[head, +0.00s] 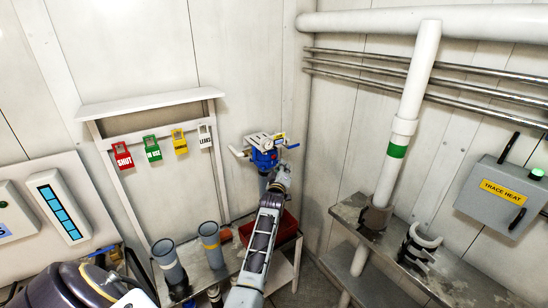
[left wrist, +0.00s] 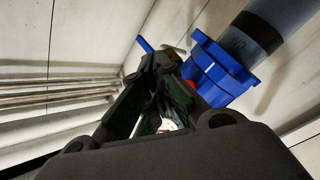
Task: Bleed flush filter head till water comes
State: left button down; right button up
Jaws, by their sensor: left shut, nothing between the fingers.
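The blue filter head (head: 264,158) is mounted near the back corner, with a pale fitting on top and a small blue lever at its right. In the left wrist view the blue head (left wrist: 222,72) sits on a grey-blue cylinder (left wrist: 270,25), with a small red part (left wrist: 190,86) on its near side. My left gripper (head: 280,176) is at the near right side of the head. Its fingers are shut and empty, the tips (left wrist: 165,62) close beside the head; whether they touch it I cannot tell. No water shows. My right gripper is not in view.
A red tray (head: 284,228) stands on the bench below the head, partly behind my arm. Two grey cylinders (head: 210,240) stand left of it. Coloured tags (head: 152,148) hang on a rack. A white pipe (head: 400,130) and a trace heat box (head: 497,197) are at right.

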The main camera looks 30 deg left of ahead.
pick_arm(q)
jog(key=shift+s+d+p, duration=0.2)
jog(key=shift+s+d, duration=0.05)
jog(key=shift+d, duration=0.3)
jog(key=shift+s+d+p, duration=0.15)
jog(key=shift+s+d, duration=0.05)
jog(key=shift+d, duration=0.3)
